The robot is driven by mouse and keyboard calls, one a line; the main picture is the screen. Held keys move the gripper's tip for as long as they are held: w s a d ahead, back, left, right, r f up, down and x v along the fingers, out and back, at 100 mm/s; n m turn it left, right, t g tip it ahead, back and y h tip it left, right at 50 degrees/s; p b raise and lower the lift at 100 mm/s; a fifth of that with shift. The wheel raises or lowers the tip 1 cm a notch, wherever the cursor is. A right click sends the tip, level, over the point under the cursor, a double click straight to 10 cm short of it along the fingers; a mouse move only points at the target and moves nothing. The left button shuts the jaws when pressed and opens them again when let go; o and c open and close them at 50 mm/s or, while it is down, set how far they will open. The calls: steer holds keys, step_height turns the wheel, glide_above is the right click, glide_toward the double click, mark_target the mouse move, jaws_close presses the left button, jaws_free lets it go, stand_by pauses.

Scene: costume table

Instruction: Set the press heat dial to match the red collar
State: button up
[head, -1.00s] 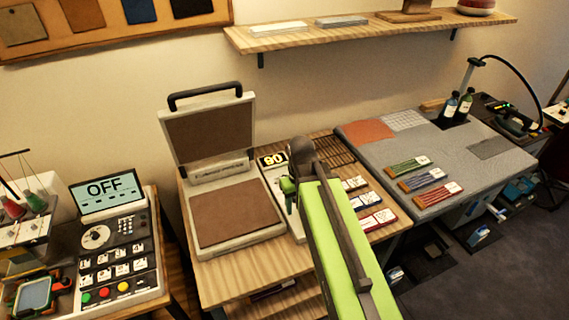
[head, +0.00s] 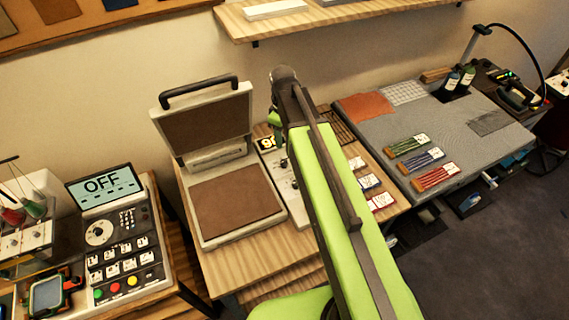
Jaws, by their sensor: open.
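The heat press (head: 235,205) stands open on the wooden table, its brown upper platen tilted up. I cannot make out the heat dial; my arm and gripper hide part of the panel. The red striped collar (head: 433,178) with a white tag lies on the grey mat, nearest of three. My gripper (head: 279,150) is open over the panel, just right of the display; nothing shows in it.
A blue collar (head: 422,160) and a green collar (head: 404,146) lie behind the red one. Several white cards (head: 369,182) lie right of my arm. A console (head: 115,240) with an OFF screen (head: 102,184) stands left. A shelf (head: 300,20) hangs above.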

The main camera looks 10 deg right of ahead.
mark_target(284, 162)
step_height(284, 162, down, 14)
steer(key=b, duration=1.2)
steer(key=shift+d+b, duration=0.1)
steer(key=shift+b, duration=0.25)
steer(key=shift+c, duration=0.2)
jaws_close()
